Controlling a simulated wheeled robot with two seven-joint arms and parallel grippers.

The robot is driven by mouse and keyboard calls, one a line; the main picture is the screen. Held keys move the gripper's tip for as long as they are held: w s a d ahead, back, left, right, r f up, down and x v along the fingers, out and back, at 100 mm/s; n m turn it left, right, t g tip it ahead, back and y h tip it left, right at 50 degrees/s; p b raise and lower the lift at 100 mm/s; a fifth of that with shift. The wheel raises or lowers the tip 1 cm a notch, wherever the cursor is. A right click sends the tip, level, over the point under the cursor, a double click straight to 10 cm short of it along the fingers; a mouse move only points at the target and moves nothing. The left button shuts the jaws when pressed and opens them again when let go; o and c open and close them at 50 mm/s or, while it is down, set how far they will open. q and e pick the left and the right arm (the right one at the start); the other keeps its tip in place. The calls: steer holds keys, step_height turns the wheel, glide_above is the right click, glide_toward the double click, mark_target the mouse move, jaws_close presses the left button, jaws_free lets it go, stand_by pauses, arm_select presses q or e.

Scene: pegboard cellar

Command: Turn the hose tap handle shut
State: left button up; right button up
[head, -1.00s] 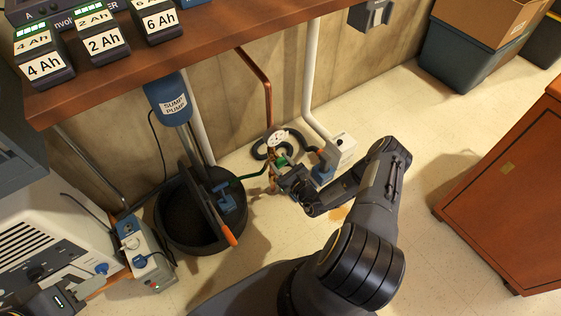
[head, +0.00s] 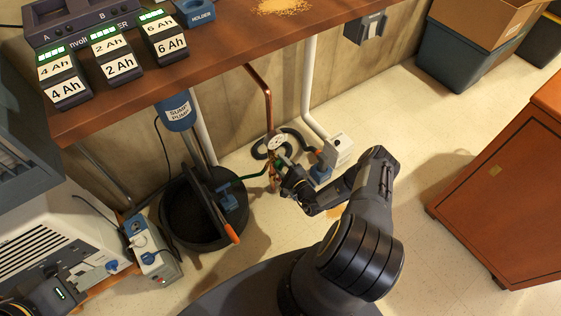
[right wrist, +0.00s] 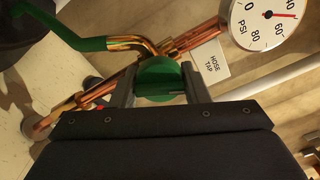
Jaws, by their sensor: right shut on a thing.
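The hose tap has a green handle (right wrist: 160,78) on a copper pipe (right wrist: 190,40), beside a white HOSE TAP label (right wrist: 208,62). In the right wrist view the fingers of my right gripper (right wrist: 160,88) are on both sides of the handle, shut on it. In the head view my right gripper (head: 284,167) reaches the tap at the wall, and the handle is mostly hidden there. A green hose (head: 248,176) leads from the tap towards a black tub. My left gripper (head: 58,296) is at the lower left, away from the tap; its fingers are not clear.
A pressure gauge (right wrist: 268,20) sits close to the tap. The black tub (head: 175,215) with an orange-ended tool is left of it. The workbench (head: 230,50) overhangs. Floor at right is clear before a cabinet (head: 510,185).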

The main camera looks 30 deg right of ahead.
steer(key=n+p, duration=0.2)
steer(key=n, duration=0.2)
steer(key=shift+n, duration=0.7)
steer(key=o, duration=0.9)
steer(key=shift+o, duration=0.2)
steer(key=s+p, duration=0.2)
steer(key=s, duration=0.6)
steer(key=shift+d, duration=0.35)
